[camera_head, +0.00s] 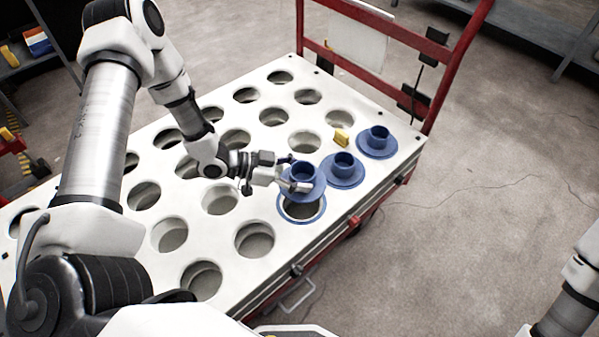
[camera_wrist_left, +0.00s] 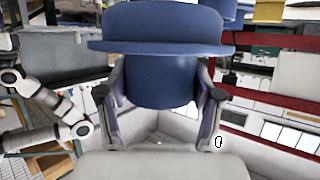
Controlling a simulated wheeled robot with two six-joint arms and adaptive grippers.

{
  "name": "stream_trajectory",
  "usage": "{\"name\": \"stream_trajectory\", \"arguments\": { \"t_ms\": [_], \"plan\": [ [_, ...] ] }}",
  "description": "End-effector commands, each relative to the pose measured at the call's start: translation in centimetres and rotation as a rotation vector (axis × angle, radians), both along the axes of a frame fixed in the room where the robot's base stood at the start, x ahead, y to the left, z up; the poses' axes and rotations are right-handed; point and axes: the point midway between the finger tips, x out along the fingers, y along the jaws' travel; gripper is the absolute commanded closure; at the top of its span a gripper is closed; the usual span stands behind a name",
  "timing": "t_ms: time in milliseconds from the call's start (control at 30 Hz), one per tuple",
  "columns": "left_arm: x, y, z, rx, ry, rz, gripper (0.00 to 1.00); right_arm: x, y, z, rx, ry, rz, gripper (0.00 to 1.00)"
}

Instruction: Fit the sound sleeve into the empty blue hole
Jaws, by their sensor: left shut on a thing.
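My left gripper (camera_head: 291,183) is shut on a blue flanged sleeve (camera_head: 303,171). In the left wrist view the same sleeve (camera_wrist_left: 160,75) sits between the two fingers (camera_wrist_left: 162,105), with its wide flange above them. In the head view the held sleeve is upright, above the far edge of the blue-ringed empty hole (camera_head: 302,208). The hole's near part shows open and dark; its far part is hidden behind the sleeve. Two more blue sleeves, a middle one (camera_head: 343,168) and a far one (camera_head: 377,142), sit in the same row. My right gripper is out of view.
The white cart top (camera_head: 375,105) has several plain empty holes. A small yellow block (camera_head: 341,138) lies near the blue sleeves. A red cart handle frame (camera_head: 436,90) rises at the far end. Open floor (camera_head: 480,220) lies to the right.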

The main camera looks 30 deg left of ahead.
Motion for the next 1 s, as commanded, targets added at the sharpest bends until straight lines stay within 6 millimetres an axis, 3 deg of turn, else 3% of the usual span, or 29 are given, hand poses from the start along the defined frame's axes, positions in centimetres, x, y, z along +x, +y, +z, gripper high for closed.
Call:
{"name": "stream_trajectory", "arguments": {
  "t_ms": [433, 800, 1000],
  "plan": [
    [-0.2, 0.3, 0.4, -0.002, -0.004, 0.001, 0.79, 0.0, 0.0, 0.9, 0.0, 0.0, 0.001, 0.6],
    [-0.2, 0.2, -4.4, -0.001, -0.004, 0.0, 0.79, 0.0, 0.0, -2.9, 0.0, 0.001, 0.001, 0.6],
    [-0.2, 0.2, -5.7, -0.002, -0.006, 0.001, 0.79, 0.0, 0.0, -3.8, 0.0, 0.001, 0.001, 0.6]
  ]
}}
